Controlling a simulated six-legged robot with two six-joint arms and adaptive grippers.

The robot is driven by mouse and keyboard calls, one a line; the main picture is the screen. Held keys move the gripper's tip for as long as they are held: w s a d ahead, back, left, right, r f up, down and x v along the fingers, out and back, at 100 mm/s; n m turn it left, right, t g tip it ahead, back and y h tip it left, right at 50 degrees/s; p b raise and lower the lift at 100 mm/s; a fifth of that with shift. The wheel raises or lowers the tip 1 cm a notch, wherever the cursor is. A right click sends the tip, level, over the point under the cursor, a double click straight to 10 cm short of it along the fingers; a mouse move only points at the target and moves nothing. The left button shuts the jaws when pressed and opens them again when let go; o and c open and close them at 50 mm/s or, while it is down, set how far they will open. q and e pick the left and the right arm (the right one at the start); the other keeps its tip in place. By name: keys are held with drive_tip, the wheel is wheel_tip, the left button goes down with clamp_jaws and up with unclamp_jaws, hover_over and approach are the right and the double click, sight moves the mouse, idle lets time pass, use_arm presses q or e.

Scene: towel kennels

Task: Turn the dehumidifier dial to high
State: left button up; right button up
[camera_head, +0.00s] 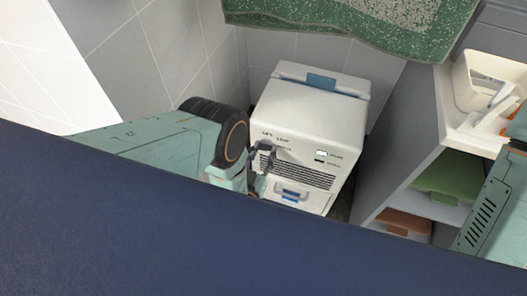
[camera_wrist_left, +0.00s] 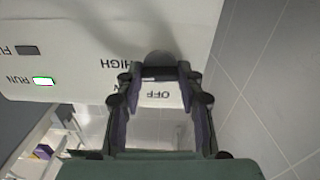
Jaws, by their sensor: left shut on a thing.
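The dehumidifier (camera_head: 318,108) is a white box with a blue top handle, standing in the tiled corner. Its front panel carries the dial, printed labels and a lit indicator. My left gripper (camera_head: 262,160) reaches its front from the left. In the left wrist view, the left gripper (camera_wrist_left: 160,75) is shut on the dark grey dial (camera_wrist_left: 160,58). The labels HIGH (camera_wrist_left: 117,63) and OFF (camera_wrist_left: 158,95) appear upside down near it; another label is partly hidden by a finger. The dial's pointer is hidden, so its setting cannot be told. My right gripper is out of view.
A green patterned towel (camera_head: 400,30) hangs above the dehumidifier. A shelf unit (camera_head: 400,150) with folded green (camera_head: 450,175) and brown (camera_head: 404,222) cloths stands close on the right, with a white bin (camera_head: 466,88) on top. Tiled walls close in on the left and behind.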

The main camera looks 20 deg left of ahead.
use_arm(q)
drive_tip(key=shift+m, duration=0.6)
drive_tip(key=o, duration=1.2)
drive_tip(key=shift+c, duration=0.2)
drive_tip(key=shift+r, duration=0.15)
wheel_tip(320, 180, up, 10)
drive_tip(key=shift+f, duration=0.1)
drive_tip(key=shift+f, duration=0.1)
